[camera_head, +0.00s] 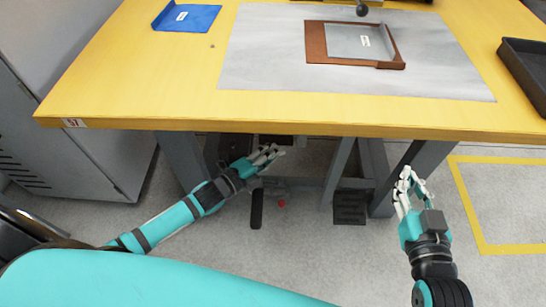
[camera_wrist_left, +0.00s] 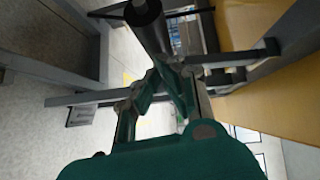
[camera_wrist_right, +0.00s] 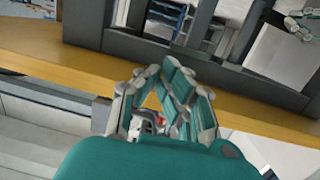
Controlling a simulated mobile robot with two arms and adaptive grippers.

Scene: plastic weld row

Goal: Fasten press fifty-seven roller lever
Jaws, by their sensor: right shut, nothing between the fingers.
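I cannot pick out a roller lever in any view. On the yellow-topped workbench (camera_head: 140,85) a brown holder (camera_head: 315,45) carries a flat grey plate (camera_head: 350,40) with a small white label. A dark rounded part (camera_head: 362,9) hangs at the top edge behind it. My right gripper (camera_head: 408,186) is also low in front of the bench, to the right, shut and empty.
A grey mat (camera_head: 255,60) lies under the holder. A blue tray (camera_head: 187,18) is at the back left and a dark bin (camera_head: 525,70) at the right. A grey cabinet (camera_head: 70,110) stands left.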

